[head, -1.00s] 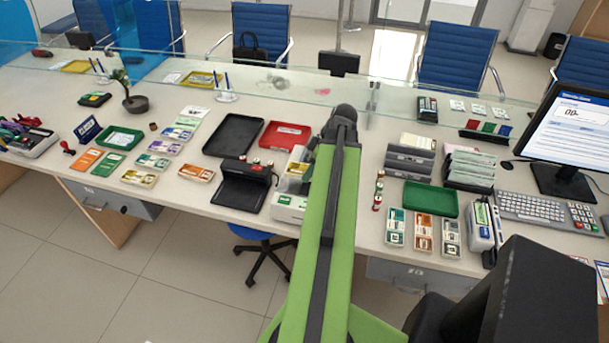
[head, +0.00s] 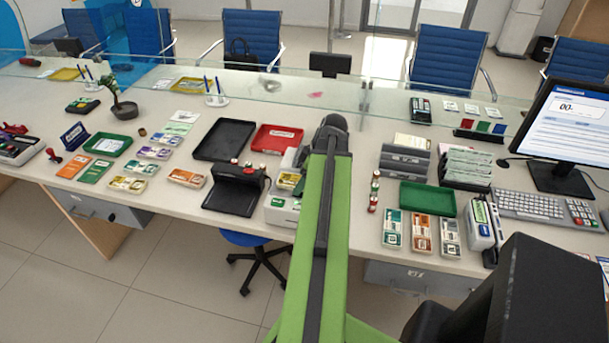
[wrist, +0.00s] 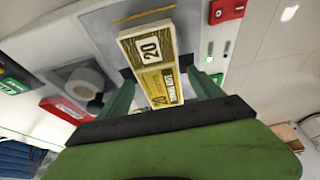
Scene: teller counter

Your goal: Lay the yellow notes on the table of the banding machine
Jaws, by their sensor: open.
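In the head view the yellow notes (head: 289,180) show on the banding machine (head: 282,211), left of my arm. My gripper (wrist: 162,84) is open, with one green finger on each side of the bundle's near part. I cannot tell whether the fingers touch it. My arm hides the gripper in the head view.
A black device (head: 234,190) stands left of the machine, with a red tray (head: 277,139) and a black tray (head: 224,139) behind. Small red-topped rolls (head: 373,190) and a green tray (head: 428,199) lie right of my arm. A glass screen runs along the back.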

